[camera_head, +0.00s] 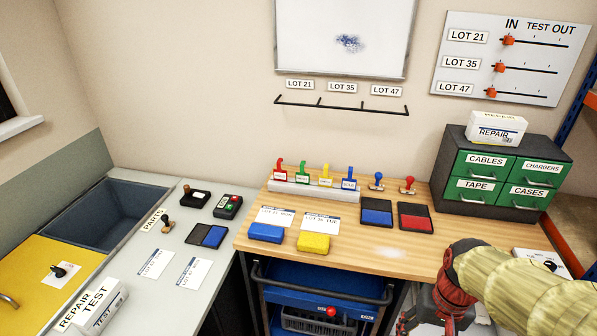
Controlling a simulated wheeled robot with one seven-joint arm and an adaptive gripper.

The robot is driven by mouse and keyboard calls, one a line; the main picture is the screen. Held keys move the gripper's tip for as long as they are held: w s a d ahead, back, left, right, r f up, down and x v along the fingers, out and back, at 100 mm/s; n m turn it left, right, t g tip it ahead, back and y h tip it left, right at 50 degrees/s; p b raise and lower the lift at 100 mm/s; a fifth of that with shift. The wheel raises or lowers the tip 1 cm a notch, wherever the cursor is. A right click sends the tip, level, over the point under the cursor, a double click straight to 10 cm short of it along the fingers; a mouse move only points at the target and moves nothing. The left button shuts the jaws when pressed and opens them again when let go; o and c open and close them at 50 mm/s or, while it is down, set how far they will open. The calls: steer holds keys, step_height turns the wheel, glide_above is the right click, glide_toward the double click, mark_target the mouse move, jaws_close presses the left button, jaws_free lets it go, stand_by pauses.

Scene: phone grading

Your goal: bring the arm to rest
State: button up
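My arm (520,285) reaches in from the lower right, in front of the right end of the wooden bench (370,262). My gripper (432,324), dark grey and red, hangs at its end by the bench's front edge. The bottom of the picture cuts it off, so I cannot see whether its fingers are open or shut, or whether they hold anything. The arm hides part of the bench front and part of a white labelled item (540,262) on the right.
The bench carries a blue block (266,233), a yellow block (313,243), ink pads, stamps and coloured tags on a rack (312,192). A drawer cabinet (452,170) stands at the back right. A blue cart (325,288) is under the bench. A sink (105,212) is left.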

steer(key=s+a+r+n+t+b, duration=0.1)
steer(key=s+a+r+n+t, duration=0.2)
steer(key=a+r+t, duration=0.2)
step_height(320, 180, up, 6)
steer(key=a, duration=0.3)
steer(key=shift+n+b, duration=0.3)
steer(key=shift+b, duration=0.1)
steer(key=shift+r, duration=0.1)
steer(key=shift+c, duration=1.3)
